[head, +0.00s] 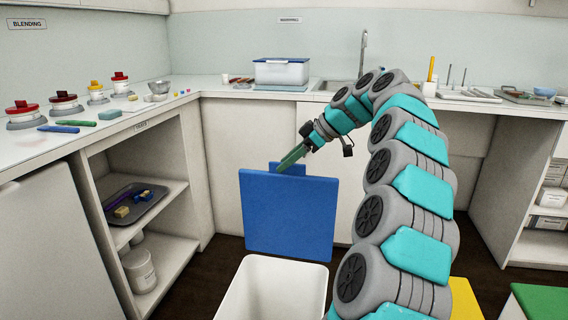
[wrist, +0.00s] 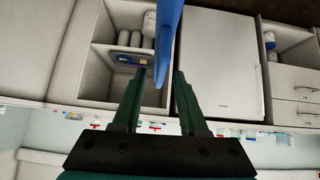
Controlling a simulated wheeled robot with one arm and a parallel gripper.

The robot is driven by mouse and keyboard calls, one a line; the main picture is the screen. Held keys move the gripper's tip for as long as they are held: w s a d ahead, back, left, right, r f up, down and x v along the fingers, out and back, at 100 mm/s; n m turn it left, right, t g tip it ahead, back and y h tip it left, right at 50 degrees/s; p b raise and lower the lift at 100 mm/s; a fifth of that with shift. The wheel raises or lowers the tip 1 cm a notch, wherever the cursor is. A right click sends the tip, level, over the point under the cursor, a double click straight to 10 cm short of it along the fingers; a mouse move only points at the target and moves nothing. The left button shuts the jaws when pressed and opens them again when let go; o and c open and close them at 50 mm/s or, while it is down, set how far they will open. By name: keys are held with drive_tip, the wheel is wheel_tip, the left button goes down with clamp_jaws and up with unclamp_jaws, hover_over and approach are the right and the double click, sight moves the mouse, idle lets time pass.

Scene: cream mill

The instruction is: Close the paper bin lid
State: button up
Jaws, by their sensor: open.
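The paper bin (head: 270,287) is a white open-topped bin at the bottom of the head view. Its blue lid (head: 288,218) stands upright at the bin's far side, with a small tab on its top edge. My gripper (head: 291,158) is at this tab, at the top of the lid. In the wrist view the two green fingers of my gripper (wrist: 160,76) are apart. The blue lid (wrist: 167,35) shows edge-on there, its end reaching between the fingertips. I cannot tell whether a finger touches it. The bin's bottom is out of view.
A yellow lid (head: 465,298) and a green lid (head: 540,301) lie to the right of my arm. A counter (head: 225,100) with a sink runs behind. An open shelf (head: 165,240) with a dark tray is on the left. Dark floor shows left of the bin.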

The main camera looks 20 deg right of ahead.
drive_tip(key=shift+w+a+f, duration=0.3)
drive_tip(key=shift+a+f, duration=0.15)
clamp_jaws()
idle(1.3)
